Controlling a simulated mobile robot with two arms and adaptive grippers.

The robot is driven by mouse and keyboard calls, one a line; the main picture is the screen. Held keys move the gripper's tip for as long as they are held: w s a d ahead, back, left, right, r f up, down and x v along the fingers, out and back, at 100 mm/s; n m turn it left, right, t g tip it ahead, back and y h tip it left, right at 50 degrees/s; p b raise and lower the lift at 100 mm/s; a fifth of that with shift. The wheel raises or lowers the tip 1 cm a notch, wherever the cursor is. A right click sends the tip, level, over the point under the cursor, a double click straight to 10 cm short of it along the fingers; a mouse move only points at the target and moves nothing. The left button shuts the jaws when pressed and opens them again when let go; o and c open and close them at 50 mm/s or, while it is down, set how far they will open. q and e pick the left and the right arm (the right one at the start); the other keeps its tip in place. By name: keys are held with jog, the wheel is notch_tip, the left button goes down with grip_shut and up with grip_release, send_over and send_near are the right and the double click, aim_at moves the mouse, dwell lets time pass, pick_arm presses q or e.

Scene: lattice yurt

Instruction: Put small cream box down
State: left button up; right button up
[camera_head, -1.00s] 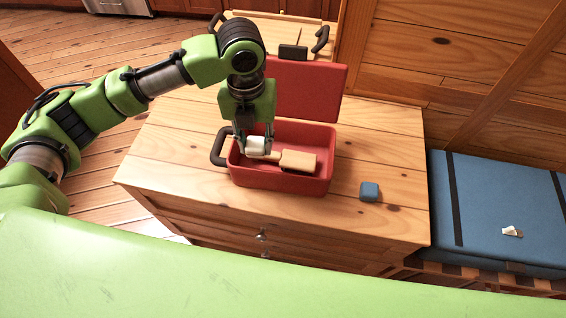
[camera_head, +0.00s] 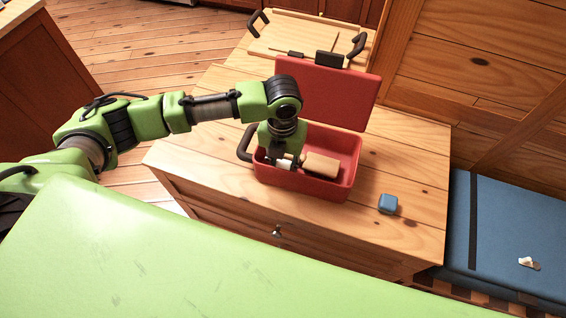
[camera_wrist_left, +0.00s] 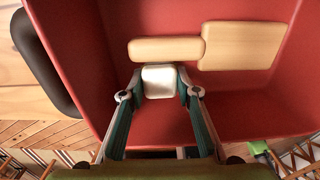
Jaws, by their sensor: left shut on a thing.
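The small cream box (camera_wrist_left: 159,82) is between the fingertips of my left gripper (camera_wrist_left: 159,92), which is shut on it. In the head view the box (camera_head: 284,163) shows as a pale patch, mostly hidden by my gripper (camera_head: 281,157). The gripper reaches down inside an open red box (camera_head: 349,172). The wrist view shows the red floor (camera_wrist_left: 165,122) around the cream box; I cannot tell whether it touches that floor. A wooden brush-like item with a handle (camera_wrist_left: 165,49) and a broad block (camera_wrist_left: 242,46) lies just beyond it. My right gripper is not in view.
The red box stands on a wooden chest (camera_head: 415,160), its lid (camera_head: 325,92) raised at the back and a black handle (camera_head: 244,143) at its left. A wooden tray (camera_head: 306,36) is behind. The chest top at right is mostly clear.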

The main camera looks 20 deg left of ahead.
aim_at(283, 165)
pick_arm(q)
jog(key=shift+f, duration=0.1)
jog(key=o, duration=0.6)
notch_tip(283, 165, up, 12)
jog(key=shift+r+b, duration=0.15)
jog(key=shift+b, duration=1)
